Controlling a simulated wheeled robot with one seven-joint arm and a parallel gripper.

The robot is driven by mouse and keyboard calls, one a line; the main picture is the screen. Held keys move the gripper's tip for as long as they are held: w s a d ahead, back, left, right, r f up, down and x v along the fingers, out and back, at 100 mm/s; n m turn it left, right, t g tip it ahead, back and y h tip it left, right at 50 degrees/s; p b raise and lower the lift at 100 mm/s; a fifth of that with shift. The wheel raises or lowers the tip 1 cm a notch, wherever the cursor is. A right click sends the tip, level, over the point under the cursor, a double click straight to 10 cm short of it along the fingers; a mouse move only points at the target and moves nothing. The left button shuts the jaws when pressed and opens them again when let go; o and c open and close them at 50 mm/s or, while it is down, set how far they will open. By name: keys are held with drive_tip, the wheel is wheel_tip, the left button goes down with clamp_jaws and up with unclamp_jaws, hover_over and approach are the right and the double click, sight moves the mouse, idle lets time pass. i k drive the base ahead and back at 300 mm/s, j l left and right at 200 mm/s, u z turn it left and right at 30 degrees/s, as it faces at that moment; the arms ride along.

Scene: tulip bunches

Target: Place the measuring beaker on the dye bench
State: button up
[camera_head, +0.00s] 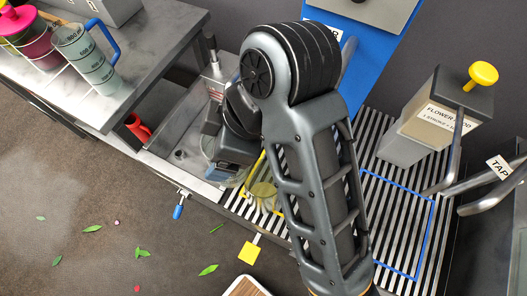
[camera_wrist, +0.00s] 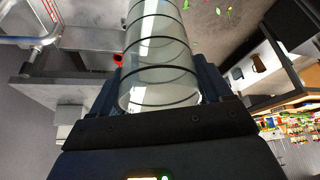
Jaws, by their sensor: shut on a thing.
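My gripper (camera_head: 230,160) is shut on a clear, ringed glass cylinder (camera_wrist: 160,55), which I take to be the measuring beaker. In the wrist view its near end sits between the two dark fingers of my gripper (camera_wrist: 158,88). In the head view my gripper and arm hide most of it. A grey bench (camera_head: 150,50) at the upper left carries dye-coloured pots, so it looks like the dye bench.
Pink and green pots (camera_head: 30,38) crowd the bench's left end. A striped drain grate (camera_head: 375,185) has a blue outline and a yellow outline (camera_head: 250,205). A flower-food dispenser (camera_head: 430,120) and a tap (camera_head: 495,185) stand right. The bench top right of the jug looks clear.

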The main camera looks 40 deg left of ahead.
sight(75, 90)
drive_tip(key=j+u, duration=0.1)
drive_tip(key=u, duration=0.35)
drive_tip(key=i+j+u, duration=0.1)
drive_tip(key=u, duration=0.4)
drive_tip(key=i+u, duration=0.1)
drive_tip(key=u, duration=0.35)
drive_tip(key=i+j+u, duration=0.1)
drive_tip(key=u, duration=0.85)
drive_tip(key=i+u, duration=0.15)
drive_tip(key=u, duration=0.35)
drive_tip(key=l+u, duration=0.15)
drive_tip(key=u, duration=0.3)
drive_tip(key=i, duration=0.05)
